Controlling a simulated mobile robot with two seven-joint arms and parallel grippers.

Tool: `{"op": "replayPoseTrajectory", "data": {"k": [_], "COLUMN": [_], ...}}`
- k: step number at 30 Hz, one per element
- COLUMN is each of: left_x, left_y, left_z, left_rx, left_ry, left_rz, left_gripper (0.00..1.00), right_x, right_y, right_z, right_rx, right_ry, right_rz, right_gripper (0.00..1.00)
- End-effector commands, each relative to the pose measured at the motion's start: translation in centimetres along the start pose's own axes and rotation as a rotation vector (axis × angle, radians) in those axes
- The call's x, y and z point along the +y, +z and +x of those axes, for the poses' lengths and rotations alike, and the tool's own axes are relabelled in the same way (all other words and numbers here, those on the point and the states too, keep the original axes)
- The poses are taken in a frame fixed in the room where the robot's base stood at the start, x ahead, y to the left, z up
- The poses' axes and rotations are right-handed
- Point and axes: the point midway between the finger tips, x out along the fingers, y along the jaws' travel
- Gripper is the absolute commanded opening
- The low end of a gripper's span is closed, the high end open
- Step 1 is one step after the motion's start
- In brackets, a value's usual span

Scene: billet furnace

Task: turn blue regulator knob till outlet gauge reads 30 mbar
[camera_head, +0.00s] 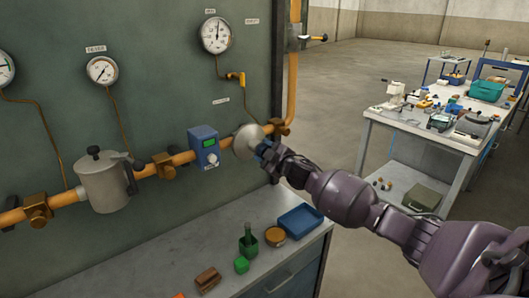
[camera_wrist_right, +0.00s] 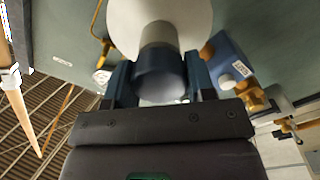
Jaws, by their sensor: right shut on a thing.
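The blue regulator knob (camera_wrist_right: 160,75) sits on the pale round regulator body (camera_head: 246,141) on the orange pipe. My right gripper (camera_head: 266,155) reaches it from the right and is shut on the knob, with one finger on each side in the wrist view (camera_wrist_right: 160,88). In the head view the knob is mostly hidden by the gripper. A white round gauge (camera_head: 216,35) hangs on the panel above the regulator, with a small label beside it. Its needle points roughly upward; its numbers are too small to read. My left gripper is not in view.
A gauge (camera_head: 102,70) and a grey canister (camera_head: 102,182) are further left. Below is a bench with a blue tray (camera_head: 300,222), a green bottle (camera_head: 248,241) and small items.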

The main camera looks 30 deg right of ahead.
Motion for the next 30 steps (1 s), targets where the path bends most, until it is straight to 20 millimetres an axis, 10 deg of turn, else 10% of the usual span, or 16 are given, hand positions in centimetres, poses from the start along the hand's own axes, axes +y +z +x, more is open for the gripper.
{"op": "replayPoseTrajectory", "data": {"k": [3,4,9,20,30], "left_x": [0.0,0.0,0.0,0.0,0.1], "left_y": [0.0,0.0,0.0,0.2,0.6], "left_z": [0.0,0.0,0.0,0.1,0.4], "left_rx": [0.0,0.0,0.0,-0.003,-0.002], "left_ry": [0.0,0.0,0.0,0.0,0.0], "left_rz": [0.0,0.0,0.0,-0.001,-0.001], "left_gripper": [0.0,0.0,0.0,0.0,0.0], "right_x": [-0.1,-0.1,0.0,0.0,-0.1], "right_y": [0.0,0.0,0.0,0.0,0.1], "right_z": [0.0,0.0,0.0,-0.5,-5.3], "right_rx": [-0.001,-0.001,0.0,0.0,-0.001], "right_ry": [-0.001,-0.001,-0.001,0.0,-0.002], "right_rz": [0.001,0.001,0.001,0.001,0.0], "right_gripper": [0.26,0.53,0.76,0.76,0.76]}}
